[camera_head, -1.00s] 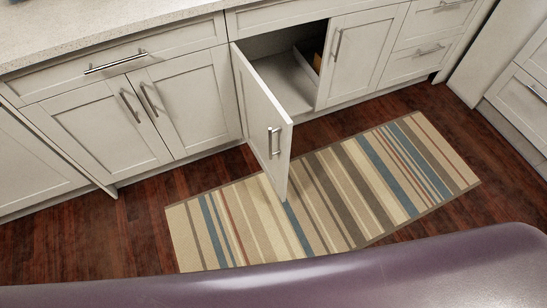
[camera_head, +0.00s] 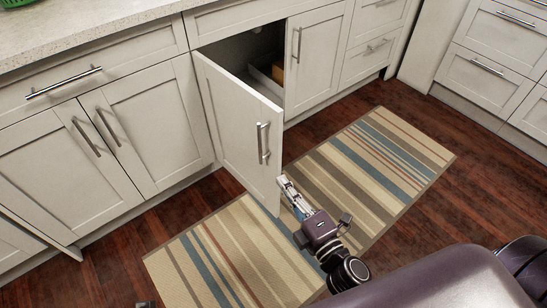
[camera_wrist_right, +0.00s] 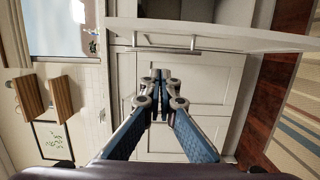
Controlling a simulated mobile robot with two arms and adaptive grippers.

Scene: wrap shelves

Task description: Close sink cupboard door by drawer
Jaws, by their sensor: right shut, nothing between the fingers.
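The sink cupboard door (camera_head: 235,125) is a pale panel that stands swung open, away from its frame, over the rug. Its upright metal bar handle (camera_head: 263,143) sits near the free edge. The open cupboard interior (camera_head: 240,52) shows dark behind it. My right gripper (camera_head: 284,184) is shut and empty, with its tips close to the lower free corner of the door; whether they touch it cannot be told. In the right wrist view, its closed fingers (camera_wrist_right: 160,82) appear in front of pale cabinet fronts. My left gripper is not clearly visible.
A striped rug (camera_head: 375,150) lies on the dark wood floor (camera_head: 105,255). Closed cabinet doors (camera_head: 70,150) are at left and drawers (camera_head: 375,45) at right. The counter (camera_head: 90,30) runs above.

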